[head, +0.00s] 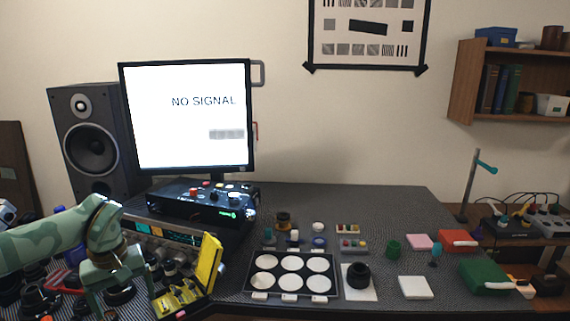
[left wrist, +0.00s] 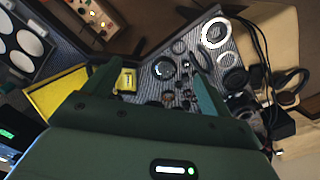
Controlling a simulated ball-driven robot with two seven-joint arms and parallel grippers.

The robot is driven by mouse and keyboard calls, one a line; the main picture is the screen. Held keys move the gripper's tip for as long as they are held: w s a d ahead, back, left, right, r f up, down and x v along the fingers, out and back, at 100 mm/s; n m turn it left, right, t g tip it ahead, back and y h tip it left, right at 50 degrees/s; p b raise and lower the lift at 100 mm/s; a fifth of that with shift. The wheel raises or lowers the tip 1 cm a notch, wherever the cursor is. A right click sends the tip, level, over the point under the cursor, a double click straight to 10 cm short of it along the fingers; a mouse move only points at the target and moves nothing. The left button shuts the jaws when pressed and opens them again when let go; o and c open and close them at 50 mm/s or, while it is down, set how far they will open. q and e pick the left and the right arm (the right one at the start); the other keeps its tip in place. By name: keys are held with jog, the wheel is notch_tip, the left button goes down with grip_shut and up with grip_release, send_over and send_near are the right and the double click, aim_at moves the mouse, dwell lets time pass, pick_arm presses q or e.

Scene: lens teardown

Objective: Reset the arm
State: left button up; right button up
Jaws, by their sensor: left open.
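My left gripper (head: 126,303) is at the lower left of the head view, pointing down over the cluttered left part of the dark bench. My green camouflage-patterned arm comes in from the left edge. In the left wrist view the two fingers of my left gripper (left wrist: 152,75) stand wide apart with nothing between them. An open yellow case (head: 207,263) is just right of the gripper, its lid raised. The case also shows beside the left finger in the left wrist view (left wrist: 58,95). My right gripper does not show.
A monitor (head: 187,118) reading "NO SIGNAL" and a speaker (head: 90,145) stand behind. A tray with white discs (head: 250,283), a black lens part (head: 358,275) and a green box (head: 485,277) lie to the right. Dark ring parts (head: 38,300) crowd the left; the bench's back right is clear.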

pick_arm(q)
jog(key=d+f+n+t+h, duration=0.2)
jog(key=d+f+n+h, duration=1.05)
jog(key=d, duration=0.75)
notch_tip(320, 180, down, 12)
jog(key=s+n+t+y, duration=0.15)
jog(key=n+t, duration=0.45)
jog(key=n, duration=1.1)
jog(key=s+a+f+n+y, duration=0.4)
jog(key=s+a+f+n, duration=0.1)
jog(key=s+f+n, duration=0.55)
jog(key=s+a+f+n+y, duration=0.4)
jog(key=s+a+f+n, duration=0.1)
jog(key=s+f+n, duration=0.55)
jog(key=s+f+n+g+y, duration=0.1)
jog(key=s+f+n+g, duration=0.1)
jog(key=s, duration=0.9)
jog(key=s+a+f+n+g+y, duration=0.1)
jog(key=s+f+n+g, duration=0.2)
jog(key=s, duration=0.7)
jog(key=s+a+f+n+g+y, duration=0.1)
jog(key=s+f+n+g, duration=0.1)
jog(key=s+n, duration=0.4)
jog(key=s, duration=0.5)
jog(key=shift+s+a+f+g, duration=0.2)
jog(key=shift+s+g, duration=0.1)
jog(key=shift+g, duration=0.1)
